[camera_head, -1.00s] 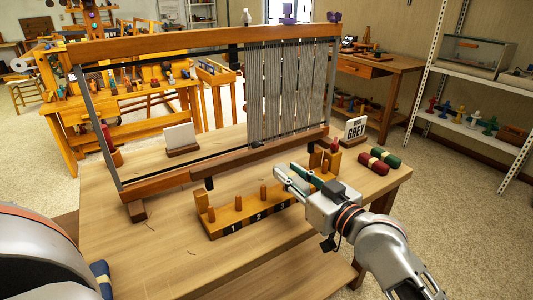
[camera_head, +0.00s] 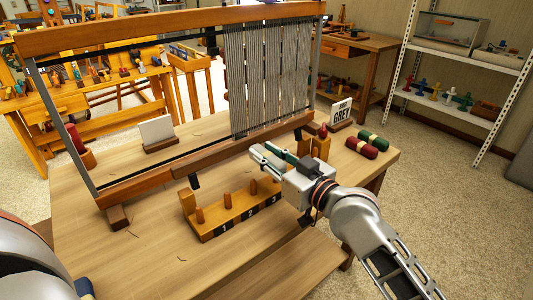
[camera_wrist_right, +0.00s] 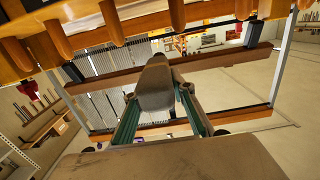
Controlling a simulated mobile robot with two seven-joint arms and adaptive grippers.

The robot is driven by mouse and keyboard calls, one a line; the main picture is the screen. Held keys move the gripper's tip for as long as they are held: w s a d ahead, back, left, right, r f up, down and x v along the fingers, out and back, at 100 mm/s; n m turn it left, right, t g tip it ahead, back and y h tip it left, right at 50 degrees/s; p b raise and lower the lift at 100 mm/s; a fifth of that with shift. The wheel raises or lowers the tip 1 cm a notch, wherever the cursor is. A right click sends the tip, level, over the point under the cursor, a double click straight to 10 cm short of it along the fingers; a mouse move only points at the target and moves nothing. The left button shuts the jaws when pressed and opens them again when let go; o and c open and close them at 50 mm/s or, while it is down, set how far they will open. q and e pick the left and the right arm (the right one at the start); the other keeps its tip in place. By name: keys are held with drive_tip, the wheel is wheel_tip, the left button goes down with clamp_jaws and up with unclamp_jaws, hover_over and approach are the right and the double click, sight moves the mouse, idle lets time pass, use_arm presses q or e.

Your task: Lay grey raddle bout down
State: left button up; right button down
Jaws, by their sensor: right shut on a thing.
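My right gripper (camera_head: 258,154) is above the numbered peg rack (camera_head: 222,222), in front of the loom frame (camera_head: 150,176). In the right wrist view its green-edged fingers (camera_wrist_right: 160,112) are closed on a grey-brown piece (camera_wrist_right: 156,88), which looks like the grey bout. It is held clear of the table; the fingers mostly hide it in the head view. Grey warp strips (camera_head: 262,85) hang in the right half of the loom. A card reading GREY (camera_head: 342,112) stands at the right. My left gripper is out of view.
Red (camera_head: 361,147) and green (camera_head: 374,140) bundles lie on the table's right side. A blank white card (camera_head: 157,131) stands behind the loom's lower beam. The rack's upright pegs are close below my right gripper.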

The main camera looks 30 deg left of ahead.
drive_tip(key=shift+a+f, duration=0.1)
drive_tip(key=shift+f, duration=0.55)
drive_tip(key=f+b, duration=0.1)
drive_tip(key=f, duration=0.3)
drive_tip(key=shift+a+b, duration=0.4)
drive_tip(key=shift+d+r, duration=0.1)
drive_tip(key=shift+d, duration=0.1)
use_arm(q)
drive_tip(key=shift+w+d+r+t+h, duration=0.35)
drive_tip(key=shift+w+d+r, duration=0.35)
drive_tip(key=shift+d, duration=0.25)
use_arm(e)
drive_tip(key=shift+w, duration=0.1)
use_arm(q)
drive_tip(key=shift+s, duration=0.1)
use_arm(e)
drive_tip(key=shift+r, duration=0.1)
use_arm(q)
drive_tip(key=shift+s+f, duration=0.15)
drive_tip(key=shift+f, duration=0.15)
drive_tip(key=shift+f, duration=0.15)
